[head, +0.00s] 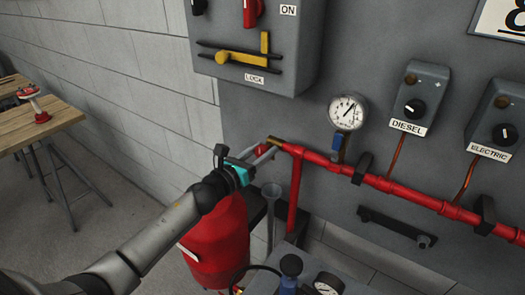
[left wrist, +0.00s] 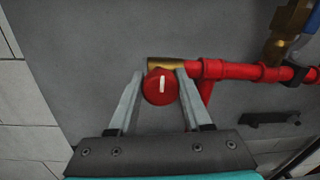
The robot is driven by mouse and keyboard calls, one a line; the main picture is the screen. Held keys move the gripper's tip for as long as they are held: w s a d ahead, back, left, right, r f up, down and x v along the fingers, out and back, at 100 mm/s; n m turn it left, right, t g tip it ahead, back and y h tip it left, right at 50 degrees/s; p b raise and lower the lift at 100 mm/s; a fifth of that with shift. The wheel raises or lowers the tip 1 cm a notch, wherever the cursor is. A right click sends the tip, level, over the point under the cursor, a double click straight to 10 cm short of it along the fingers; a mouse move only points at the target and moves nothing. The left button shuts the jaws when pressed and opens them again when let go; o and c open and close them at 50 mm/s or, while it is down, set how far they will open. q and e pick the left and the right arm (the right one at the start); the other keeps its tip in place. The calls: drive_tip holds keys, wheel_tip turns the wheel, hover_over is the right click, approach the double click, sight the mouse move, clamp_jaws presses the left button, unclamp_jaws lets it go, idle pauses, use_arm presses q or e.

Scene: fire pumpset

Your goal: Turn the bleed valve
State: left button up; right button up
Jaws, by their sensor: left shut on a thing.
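The bleed valve has a round red knob (left wrist: 158,87) with a white mark pointing nearly straight up in the left wrist view. It sits on a brass fitting (left wrist: 165,63) at the left end of the red pipe. In the head view the red knob (head: 262,149) is small and partly hidden by my gripper. My left gripper (head: 268,151) reaches in from the left, with its fingers on either side of the knob. In the left wrist view the left gripper (left wrist: 160,86) is closed on the knob. My right gripper is in neither view.
A pressure gauge (head: 347,112) and the red pipe (head: 400,190) are right of the valve. A grey lock box (head: 290,60) hangs above. A wooden table (head: 50,127) stands at the far left.

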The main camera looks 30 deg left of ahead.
use_arm(q)
clamp_jaws()
